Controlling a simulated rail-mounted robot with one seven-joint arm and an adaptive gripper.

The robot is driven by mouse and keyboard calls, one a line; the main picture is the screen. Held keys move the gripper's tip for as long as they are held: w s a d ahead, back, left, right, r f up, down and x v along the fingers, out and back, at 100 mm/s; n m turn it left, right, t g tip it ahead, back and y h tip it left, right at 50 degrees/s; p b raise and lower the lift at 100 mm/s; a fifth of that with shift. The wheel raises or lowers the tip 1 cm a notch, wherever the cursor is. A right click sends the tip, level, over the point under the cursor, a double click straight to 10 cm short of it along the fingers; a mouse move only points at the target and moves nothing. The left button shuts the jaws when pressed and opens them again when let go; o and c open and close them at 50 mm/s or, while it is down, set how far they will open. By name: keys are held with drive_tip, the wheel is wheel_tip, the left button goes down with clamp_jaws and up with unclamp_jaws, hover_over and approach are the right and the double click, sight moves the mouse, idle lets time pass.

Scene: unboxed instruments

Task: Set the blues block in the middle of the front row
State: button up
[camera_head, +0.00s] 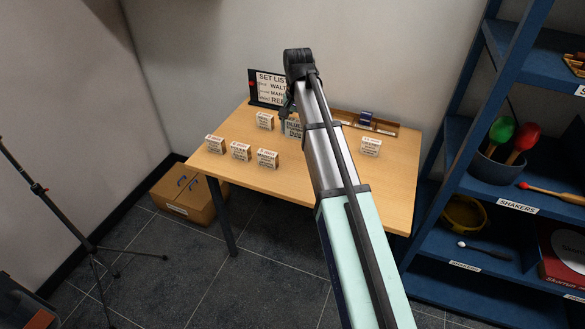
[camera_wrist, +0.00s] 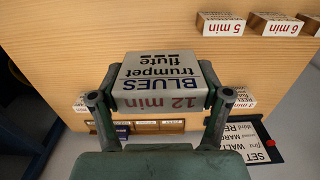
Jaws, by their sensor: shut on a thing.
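The blues block (camera_wrist: 158,72) is a white block lettered "BLUES trumpet flute 12 min". It is held between both fingers of my gripper (camera_wrist: 160,98) in the wrist view. In the head view the blues block (camera_head: 292,128) shows partly behind my arm, near the back middle of the table; I cannot tell how far above the wood it is. Three similar white blocks, a left one (camera_head: 215,145), a middle one (camera_head: 240,151) and a right one (camera_head: 267,158), stand in a slanting row at the table's left front.
Another block (camera_head: 265,121) stands behind that row, and one (camera_head: 371,146) stands at the right. A set list board (camera_head: 270,87) and a wooden tray (camera_head: 386,127) with a blue item (camera_head: 365,117) are at the back. The table (camera_head: 285,185) is bare at its front.

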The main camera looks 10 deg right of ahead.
sight(297, 138)
wheel_tip(297, 138, down, 16)
drive_tip(key=shift+f+p, duration=0.25)
drive_tip(key=shift+p, duration=0.75)
drive_tip(key=shift+f, duration=0.1)
drive_tip(key=o, duration=1.1)
drive_tip(key=shift+o, duration=0.2)
wheel_tip(297, 138, up, 12)
drive_tip(key=shift+r+b, duration=0.15)
drive_tip(key=shift+b, duration=0.9)
